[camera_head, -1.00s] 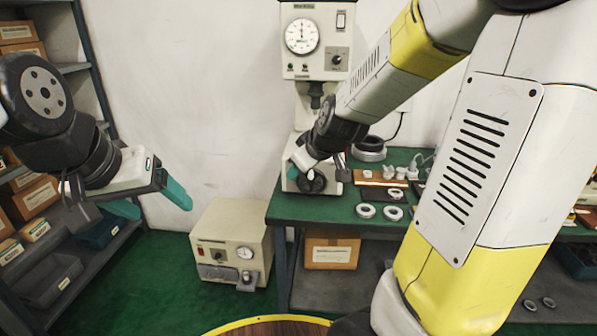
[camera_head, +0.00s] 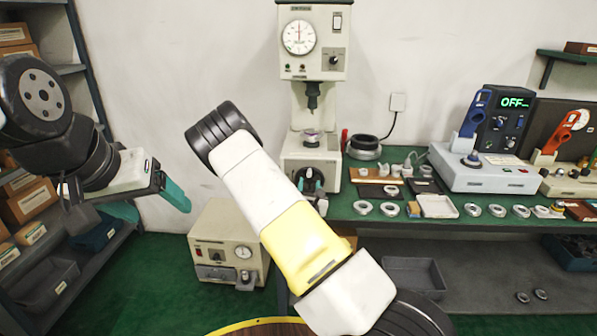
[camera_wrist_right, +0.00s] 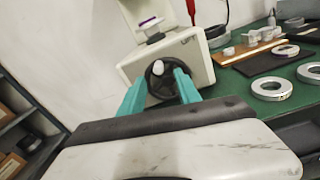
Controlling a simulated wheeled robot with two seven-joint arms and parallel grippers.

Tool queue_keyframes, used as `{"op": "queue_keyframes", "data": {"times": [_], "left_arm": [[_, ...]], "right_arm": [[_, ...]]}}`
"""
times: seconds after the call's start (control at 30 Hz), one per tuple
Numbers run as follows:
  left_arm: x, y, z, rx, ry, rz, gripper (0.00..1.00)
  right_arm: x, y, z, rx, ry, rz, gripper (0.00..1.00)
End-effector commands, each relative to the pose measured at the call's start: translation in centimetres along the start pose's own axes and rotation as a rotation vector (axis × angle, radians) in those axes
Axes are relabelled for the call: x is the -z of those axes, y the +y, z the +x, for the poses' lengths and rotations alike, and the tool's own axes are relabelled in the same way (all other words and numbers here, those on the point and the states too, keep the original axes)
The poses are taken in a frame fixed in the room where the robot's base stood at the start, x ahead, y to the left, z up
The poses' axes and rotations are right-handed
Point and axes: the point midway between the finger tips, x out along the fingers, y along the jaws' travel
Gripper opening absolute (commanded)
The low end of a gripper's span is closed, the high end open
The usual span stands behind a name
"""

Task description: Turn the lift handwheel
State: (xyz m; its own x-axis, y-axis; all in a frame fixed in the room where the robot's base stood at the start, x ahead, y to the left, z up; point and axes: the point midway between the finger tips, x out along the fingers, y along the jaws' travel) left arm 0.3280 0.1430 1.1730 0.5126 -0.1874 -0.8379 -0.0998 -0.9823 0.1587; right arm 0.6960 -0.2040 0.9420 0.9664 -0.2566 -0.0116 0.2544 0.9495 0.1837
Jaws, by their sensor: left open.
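The lift handwheel (camera_head: 307,180) is a dark wheel with a pale knob on the front of the bench press (camera_head: 327,160). It also shows in the right wrist view (camera_wrist_right: 159,80), upright on the press base. My right gripper's teal fingers (camera_wrist_right: 160,85) reach toward it, one on each side of the wheel; whether they touch or grip it I cannot tell. In the head view my right arm hides most of that gripper. My left gripper (camera_head: 155,200) is open and empty at the left, far from the press.
The green bench (camera_head: 470,228) carries several metal rings (camera_head: 389,208), a wooden strip with parts and a blue-handled device (camera_head: 485,150) to the right. A beige box (camera_head: 228,240) stands on the floor. Shelving with cartons (camera_head: 35,205) is at the left.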

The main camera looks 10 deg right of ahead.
Motion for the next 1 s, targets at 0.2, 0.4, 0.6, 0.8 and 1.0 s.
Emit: {"op": "queue_keyframes", "data": {"times": [0.2,0.4,0.6,0.8,1.0], "left_arm": [[0.0,0.0,0.0,0.000,0.000,0.000,0.75],[0.0,0.0,0.0,0.000,0.000,0.000,0.75],[0.0,0.0,0.0,0.000,0.000,0.000,0.75],[0.0,0.0,0.0,0.000,0.000,0.000,0.75],[0.0,0.0,0.0,0.000,0.000,0.000,0.75]], "right_arm": [[-0.1,0.2,2.1,-0.012,-0.015,-0.030,0.40],[-0.1,0.2,5.4,-0.012,-0.014,-0.028,0.40],[-0.1,0.2,7.4,-0.010,-0.012,-0.028,0.40],[-0.1,0.3,7.8,-0.011,-0.011,-0.028,0.40],[-0.1,0.3,7.8,-0.011,-0.011,-0.028,0.24]]}}
